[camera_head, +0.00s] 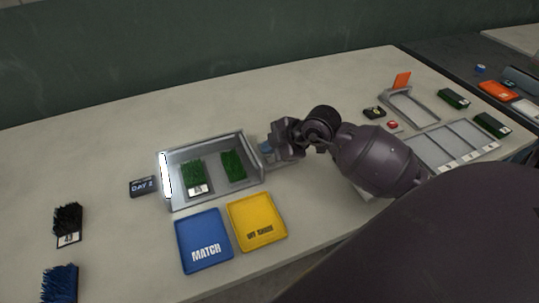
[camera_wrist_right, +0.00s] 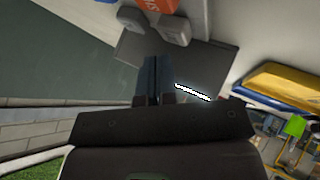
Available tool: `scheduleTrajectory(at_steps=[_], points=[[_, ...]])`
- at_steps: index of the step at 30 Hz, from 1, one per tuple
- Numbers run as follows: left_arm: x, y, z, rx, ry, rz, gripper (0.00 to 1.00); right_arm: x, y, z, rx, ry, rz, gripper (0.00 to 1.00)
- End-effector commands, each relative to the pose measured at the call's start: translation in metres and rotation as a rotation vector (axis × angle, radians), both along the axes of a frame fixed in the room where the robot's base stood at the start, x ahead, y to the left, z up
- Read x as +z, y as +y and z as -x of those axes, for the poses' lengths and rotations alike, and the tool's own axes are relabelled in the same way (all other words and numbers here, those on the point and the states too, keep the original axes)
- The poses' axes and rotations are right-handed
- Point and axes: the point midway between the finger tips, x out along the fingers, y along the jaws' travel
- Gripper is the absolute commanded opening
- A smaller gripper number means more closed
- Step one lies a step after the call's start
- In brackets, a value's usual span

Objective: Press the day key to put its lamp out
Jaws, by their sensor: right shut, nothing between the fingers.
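A small dark block (camera_head: 142,187) with white lettering that reads DAY and a blurred character stands left of the grey open-fronted booth (camera_head: 210,146). A bright white lit strip (camera_head: 165,175) glows at the booth's left side; a lit strip also shows in the right wrist view (camera_wrist_right: 192,92). I cannot single out the day key for certain. My right gripper (camera_head: 268,153) is at the booth's right side, its fingers shut and empty. In the right wrist view the closed fingers (camera_wrist_right: 154,78) point at a dark grey panel (camera_wrist_right: 170,55); contact cannot be told. My left gripper is out of view.
Two green turf samples (camera_head: 194,175) (camera_head: 233,166) are in the booth. A blue MATCH tray (camera_head: 190,226) and a yellow tray (camera_head: 258,233) lie in front. Black (camera_head: 67,220) and blue (camera_head: 60,282) tufts lie left. A red button (camera_head: 393,125) and grey racks (camera_head: 425,150) are right.

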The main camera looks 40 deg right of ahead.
Motion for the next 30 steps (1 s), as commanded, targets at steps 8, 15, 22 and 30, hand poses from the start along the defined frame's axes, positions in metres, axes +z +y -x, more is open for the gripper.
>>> scheduleTrajectory(at_steps=[8,15,22,30], points=[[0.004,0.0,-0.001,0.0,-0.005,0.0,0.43,-0.007,0.0,0.0,-0.001,-0.001,-0.001,0.0],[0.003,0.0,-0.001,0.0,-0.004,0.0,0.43,-0.008,0.0,0.0,0.0,0.0,0.0,0.0],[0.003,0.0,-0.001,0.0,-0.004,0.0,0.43,-0.009,0.0,0.0,-0.001,0.0,-0.001,0.0],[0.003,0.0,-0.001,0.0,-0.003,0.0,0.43,-0.011,0.0,0.0,-0.001,0.001,0.0,0.0]])
